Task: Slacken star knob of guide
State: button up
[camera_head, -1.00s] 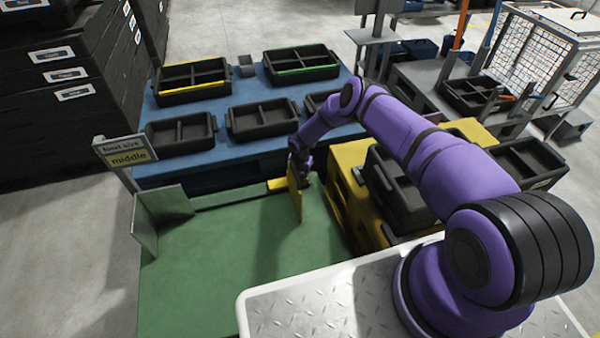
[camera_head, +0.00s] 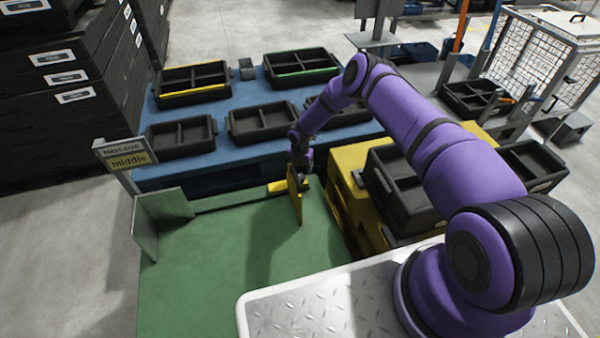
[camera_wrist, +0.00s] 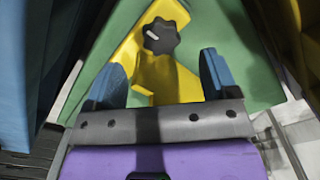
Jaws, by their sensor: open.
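The star knob (camera_wrist: 161,37) is black with a short white mark and sits on the yellow guide (camera_wrist: 187,82). In the wrist view it lies just beyond the fingertips, roughly between them. My gripper (camera_wrist: 160,78) is open, its two blue fingers apart with nothing between them but a view of the guide. In the head view the yellow guide (camera_head: 295,200) stands upright on the green table (camera_head: 230,240), by its back right part. My gripper (camera_head: 300,165) is just behind and above it there; the knob is hidden in that view.
A sign reading "middle" (camera_head: 128,160) stands at the green table's left. A blue table (camera_head: 220,125) with several black trays lies behind. A yellow stand (camera_head: 350,165) with a black tray is close on the right. The green table's middle is clear.

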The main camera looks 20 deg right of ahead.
aim_at(300, 176)
jog(key=shift+r, duration=2.4)
